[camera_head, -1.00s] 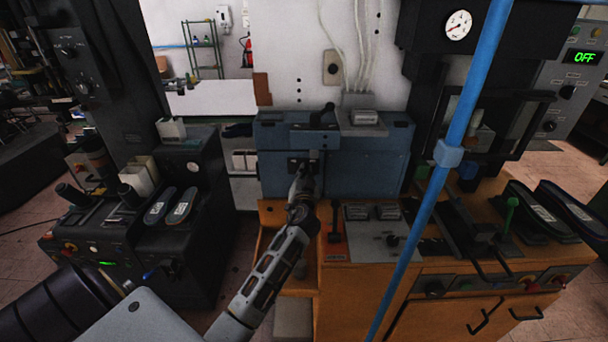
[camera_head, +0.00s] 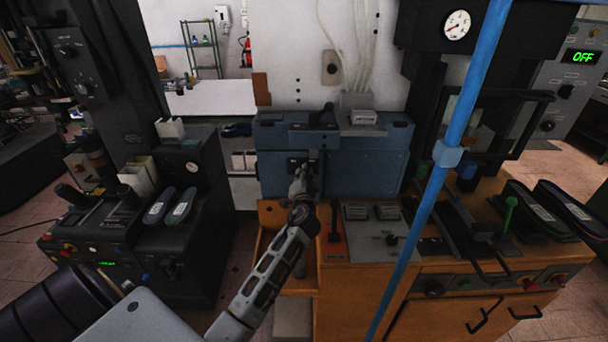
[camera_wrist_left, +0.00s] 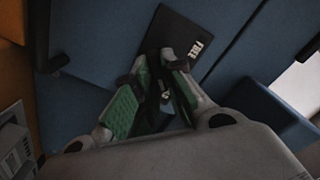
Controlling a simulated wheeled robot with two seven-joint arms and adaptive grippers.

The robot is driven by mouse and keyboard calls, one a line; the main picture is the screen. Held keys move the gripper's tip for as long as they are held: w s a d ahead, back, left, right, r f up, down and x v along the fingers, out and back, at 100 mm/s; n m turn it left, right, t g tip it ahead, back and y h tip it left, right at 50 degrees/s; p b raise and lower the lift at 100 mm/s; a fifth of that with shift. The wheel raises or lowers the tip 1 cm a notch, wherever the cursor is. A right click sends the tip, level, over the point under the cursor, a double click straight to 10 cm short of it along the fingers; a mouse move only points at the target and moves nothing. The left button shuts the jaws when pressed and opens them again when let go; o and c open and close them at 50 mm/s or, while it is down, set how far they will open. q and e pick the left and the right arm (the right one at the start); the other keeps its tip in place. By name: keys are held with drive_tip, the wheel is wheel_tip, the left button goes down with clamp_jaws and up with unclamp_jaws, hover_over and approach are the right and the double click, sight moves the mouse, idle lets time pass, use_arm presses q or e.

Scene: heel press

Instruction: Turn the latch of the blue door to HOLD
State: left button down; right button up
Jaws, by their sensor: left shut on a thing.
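The blue door (camera_head: 355,172) is the front of a blue cabinet in the middle of the head view. A small dark latch plate (camera_head: 297,163) sits on it. My left gripper (camera_head: 309,172) is at this plate, seen from behind. In the left wrist view, the black plate (camera_wrist_left: 180,32) carries a white word that is hard to read. My left gripper (camera_wrist_left: 160,75) has its green-padded fingers closed around the small dark latch (camera_wrist_left: 161,90) in front of the plate. The fingers hide most of the latch, so its exact angle is unclear. My right gripper is not in view.
A black handle (camera_head: 322,115) sticks out at the cabinet top. An orange-sided bench (camera_head: 345,300) with a grey control panel (camera_head: 372,240) stands below and right. A blue pole (camera_head: 430,195) crosses in front on the right. A black machine (camera_head: 185,250) stands at left.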

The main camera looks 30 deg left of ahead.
use_arm(q)
drive_tip(key=c, duration=1.5)
unclamp_jaws()
drive_tip(key=v, duration=1.2)
